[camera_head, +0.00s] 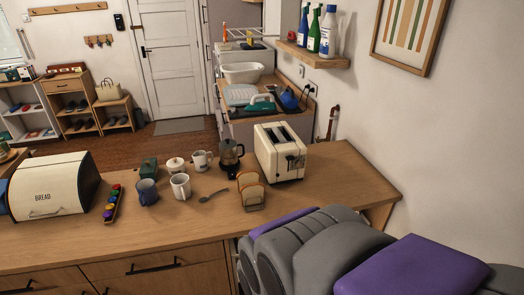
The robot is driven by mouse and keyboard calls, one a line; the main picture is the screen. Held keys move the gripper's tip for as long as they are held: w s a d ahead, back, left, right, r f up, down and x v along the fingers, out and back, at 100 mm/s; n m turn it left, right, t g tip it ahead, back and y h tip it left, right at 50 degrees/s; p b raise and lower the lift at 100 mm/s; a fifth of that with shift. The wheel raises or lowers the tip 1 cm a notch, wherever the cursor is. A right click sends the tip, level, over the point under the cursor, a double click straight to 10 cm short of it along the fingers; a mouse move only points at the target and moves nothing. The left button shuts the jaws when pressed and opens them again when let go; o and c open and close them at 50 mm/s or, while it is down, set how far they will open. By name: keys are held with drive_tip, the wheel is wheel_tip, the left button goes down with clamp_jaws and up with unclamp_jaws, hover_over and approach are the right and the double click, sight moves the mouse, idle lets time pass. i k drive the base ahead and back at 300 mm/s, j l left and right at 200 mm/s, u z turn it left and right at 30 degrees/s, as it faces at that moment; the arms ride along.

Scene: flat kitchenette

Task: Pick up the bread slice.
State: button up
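Two bread slices stand upright, one behind the other, in a small wire rack on the wooden counter (330,190). The front bread slice (252,194) partly hides the back bread slice (246,178). The rack stands just in front of and a little left of the cream toaster (280,154). My own grey and purple parts fill the lower right, in front of the counter. My gripper's fingers do not show in this view.
A spoon (212,195) lies left of the rack. The counter right of the rack is clear.

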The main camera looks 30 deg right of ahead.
sight(250, 176)
drive_tip(key=i+j, duration=0.2)
drive_tip(key=i, duration=0.4)
drive_tip(key=i+j+u, duration=0.15)
drive_tip(key=i, duration=0.45)
